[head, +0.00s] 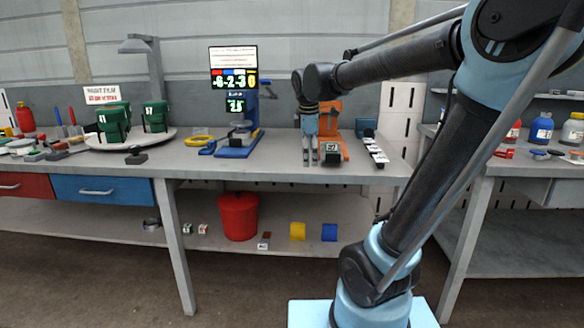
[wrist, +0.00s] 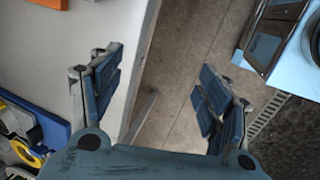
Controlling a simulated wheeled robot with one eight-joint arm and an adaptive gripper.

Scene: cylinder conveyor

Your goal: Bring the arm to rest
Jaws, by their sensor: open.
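My gripper (head: 310,152) hangs fingers down over the workbench (head: 275,173) in the head view, in front of the orange stand (head: 335,130). In the wrist view my gripper (wrist: 160,100) has its two fingers wide apart with nothing between them. Below them show the edge of the bench (wrist: 135,75) and the brown floor. A dark block with a light label reading 27 (head: 331,153) stands just right of the fingers in the head view. Whether the fingers touch it cannot be told.
A blue device with a yellow part (head: 235,147) stands left of my gripper. A round turntable (head: 135,140) with green packs is farther left. Small dark pieces (head: 377,155) line the right end of the bench. A red bucket (head: 238,215) stands on the lower shelf.

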